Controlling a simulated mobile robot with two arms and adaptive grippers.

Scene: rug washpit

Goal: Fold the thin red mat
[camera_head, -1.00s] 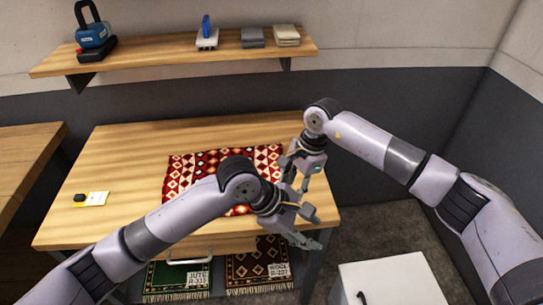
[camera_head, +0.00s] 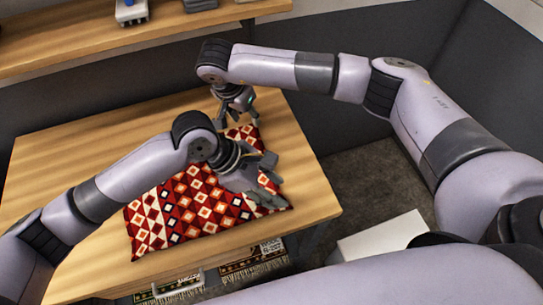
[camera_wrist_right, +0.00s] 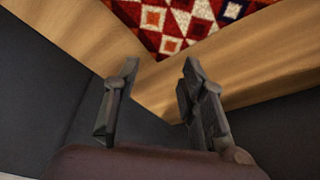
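The thin red mat (camera_head: 190,212), patterned with red, white and dark diamonds, lies spread on the wooden table. My left arm crosses over it and hides part of its middle. My left gripper (camera_head: 268,192) is at the mat's right end, by the near right corner; its finger gap is unclear. My right gripper (camera_head: 236,121) is at the mat's far right corner, fingers apart. In the right wrist view the open right gripper (camera_wrist_right: 157,95) has nothing between its fingers, and the mat (camera_wrist_right: 180,20) shows beyond the fingertips.
The wooden table (camera_head: 60,170) has bare room left of the mat and a strip along its right edge. A wall shelf (camera_head: 90,42) with small items is above the back. A white box (camera_head: 385,235) stands on the floor at right. Fringed rugs (camera_head: 255,262) show below the table's front.

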